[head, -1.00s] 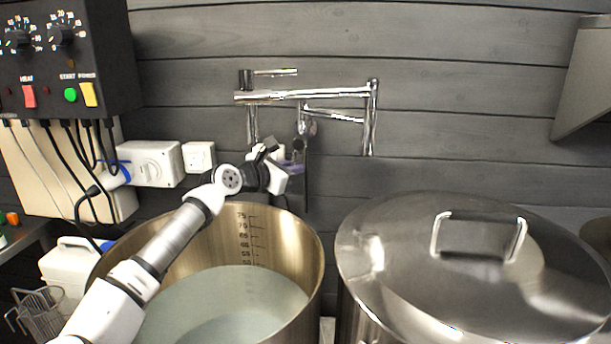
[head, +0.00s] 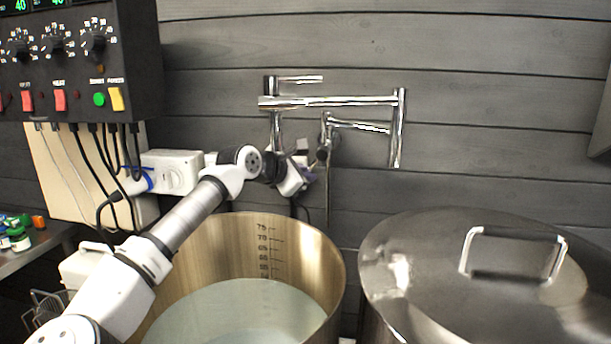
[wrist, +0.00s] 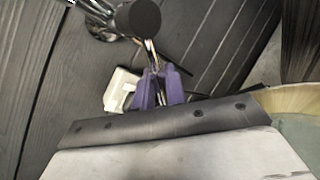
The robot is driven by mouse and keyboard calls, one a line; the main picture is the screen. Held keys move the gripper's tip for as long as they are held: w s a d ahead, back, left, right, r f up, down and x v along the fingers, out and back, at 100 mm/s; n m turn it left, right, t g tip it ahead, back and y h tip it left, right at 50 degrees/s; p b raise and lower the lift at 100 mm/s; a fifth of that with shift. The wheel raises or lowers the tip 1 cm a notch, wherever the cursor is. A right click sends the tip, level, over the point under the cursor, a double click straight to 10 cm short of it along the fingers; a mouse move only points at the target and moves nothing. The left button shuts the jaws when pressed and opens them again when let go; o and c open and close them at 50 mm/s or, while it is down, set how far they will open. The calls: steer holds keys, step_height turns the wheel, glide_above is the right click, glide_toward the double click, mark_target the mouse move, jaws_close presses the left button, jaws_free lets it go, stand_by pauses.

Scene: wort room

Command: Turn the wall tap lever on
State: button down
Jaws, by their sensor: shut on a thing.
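The chrome wall tap (head: 330,101) is fixed to the grey plank wall above the pots, with a jointed pipe and a short valve body (head: 324,140) at its middle. In the wrist view, a dark round cap (wrist: 138,18) is at the top, and a thin metal lever (wrist: 151,52) runs from it down between my fingers. My gripper (wrist: 157,90) has purple fingers closed on this lever. In the head view my gripper (head: 309,178) is just below and left of the valve body. The exact grip is too small to see there.
An open steel pot (head: 210,245) of pale liquid stands below my arm. A lidded pot (head: 400,245) with a raised handle stands to the right. A control box (head: 85,60) with hanging cables and a white socket box (head: 172,170) are on the left.

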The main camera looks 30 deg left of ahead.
steer(key=c, duration=1.5)
jaws_free()
steer(key=shift+c, duration=0.2)
